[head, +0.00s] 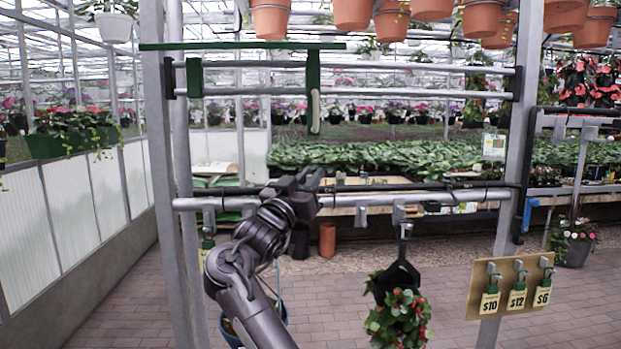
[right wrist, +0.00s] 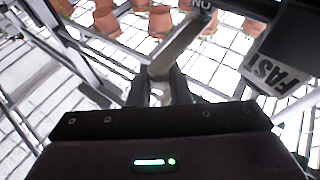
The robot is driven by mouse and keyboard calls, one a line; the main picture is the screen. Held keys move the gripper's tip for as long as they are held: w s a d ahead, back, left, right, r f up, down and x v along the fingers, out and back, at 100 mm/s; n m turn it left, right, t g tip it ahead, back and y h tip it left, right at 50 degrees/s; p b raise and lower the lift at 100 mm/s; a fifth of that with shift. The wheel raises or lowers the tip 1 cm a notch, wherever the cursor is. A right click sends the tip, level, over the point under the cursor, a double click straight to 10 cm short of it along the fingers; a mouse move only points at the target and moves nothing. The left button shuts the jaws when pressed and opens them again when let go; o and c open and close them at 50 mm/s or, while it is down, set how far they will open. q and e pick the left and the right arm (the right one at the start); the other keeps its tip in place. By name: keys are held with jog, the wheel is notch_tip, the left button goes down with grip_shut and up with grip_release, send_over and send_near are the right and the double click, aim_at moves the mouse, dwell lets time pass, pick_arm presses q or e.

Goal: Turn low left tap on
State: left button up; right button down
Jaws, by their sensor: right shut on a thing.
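My right arm reaches up from the bottom of the head view. My right gripper (head: 312,181) is at the horizontal rail (head: 440,197) of the metal frame. In the right wrist view, its two dark fingers (right wrist: 160,92) are shut on a grey metal lever (right wrist: 174,52) that slants up to the right. In the head view, my wrist and gripper hide the held part, and I cannot make out the tap's body. My left gripper is not in view.
Terracotta pots (head: 352,12) hang along the top. A plant in a dark hanger (head: 398,315) hangs below the rail. A price board (head: 508,286) is at the right. A "FAST" sign (right wrist: 277,65) shows in the wrist view. Brick floor (head: 120,310) lies open at the left.

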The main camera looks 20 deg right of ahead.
jog(key=shift+a+r, duration=0.1)
jog(key=shift+r, duration=0.3)
jog(key=c, duration=1.6)
grip_release()
jog(key=shift+c, duration=0.2)
jog(key=shift+o, duration=1.3)
jog(key=shift+w+f, duration=0.2)
jog(key=shift+o, duration=0.3)
jog(key=shift+w+f, duration=0.15)
jog(key=shift+s+f, duration=0.1)
jog(key=shift+s, duration=0.1)
jog(key=b+v, duration=0.3)
jog(key=v, duration=0.4)
jog(key=shift+a+b, duration=0.25)
jog(key=shift+b, duration=0.05)
jog(key=shift+s+f, duration=0.1)
